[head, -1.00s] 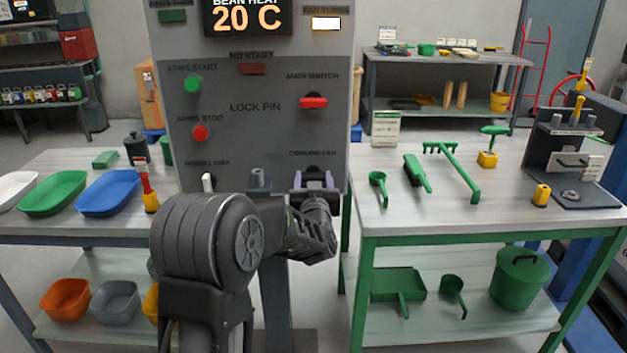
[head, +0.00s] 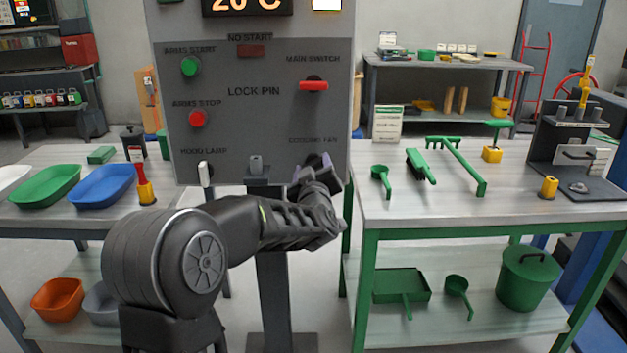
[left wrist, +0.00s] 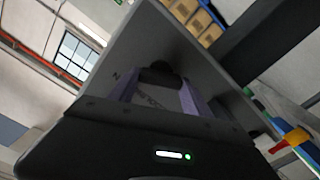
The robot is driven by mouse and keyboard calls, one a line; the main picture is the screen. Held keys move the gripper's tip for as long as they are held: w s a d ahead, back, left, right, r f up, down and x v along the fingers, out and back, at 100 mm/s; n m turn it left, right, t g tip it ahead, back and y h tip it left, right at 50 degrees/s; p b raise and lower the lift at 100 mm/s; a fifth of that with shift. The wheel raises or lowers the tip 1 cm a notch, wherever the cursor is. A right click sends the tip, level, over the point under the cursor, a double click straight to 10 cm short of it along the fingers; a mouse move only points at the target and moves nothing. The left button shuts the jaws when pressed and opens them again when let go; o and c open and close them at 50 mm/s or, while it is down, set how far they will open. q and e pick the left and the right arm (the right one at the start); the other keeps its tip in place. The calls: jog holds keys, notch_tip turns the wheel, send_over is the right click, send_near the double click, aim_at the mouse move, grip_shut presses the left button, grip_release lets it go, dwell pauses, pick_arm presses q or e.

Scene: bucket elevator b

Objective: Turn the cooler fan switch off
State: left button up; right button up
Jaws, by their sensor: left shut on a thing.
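The grey control panel (head: 232,130) stands upright ahead in the head view. Its cooling fan label is at the lower right, and the switch below it is mostly hidden by my left gripper (head: 313,170). My left gripper is at that switch, with its purple-grey fingers tilted, and it is shut on the switch. In the left wrist view the dark cooling fan switch (left wrist: 160,74) sits between the two fingers of my left gripper (left wrist: 158,92), against the panel face. The switch's exact position is hard to tell. My right gripper is not in view.
The panel also carries a red main switch (head: 313,86), a white hood lamp switch (head: 205,174), a green button (head: 190,67) and a red button (head: 197,118). A green-legged table (head: 420,228) with tools stands close on the right. A table with trays stands left.

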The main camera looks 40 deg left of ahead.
pick_arm(q)
jog(key=shift+s+a+f+n+b, duration=0.1)
jog(key=shift+n+b, duration=2.7)
jog(key=shift+n, duration=0.35)
jog(key=shift+f+n+b, duration=0.1)
jog(key=shift+n+b, duration=2.65)
jog(key=shift+n, duration=0.4)
jog(key=o, duration=1.4)
jog(key=shift+c, duration=0.2)
jog(key=v, duration=0.7)
jog(key=shift+s+d, duration=0.3)
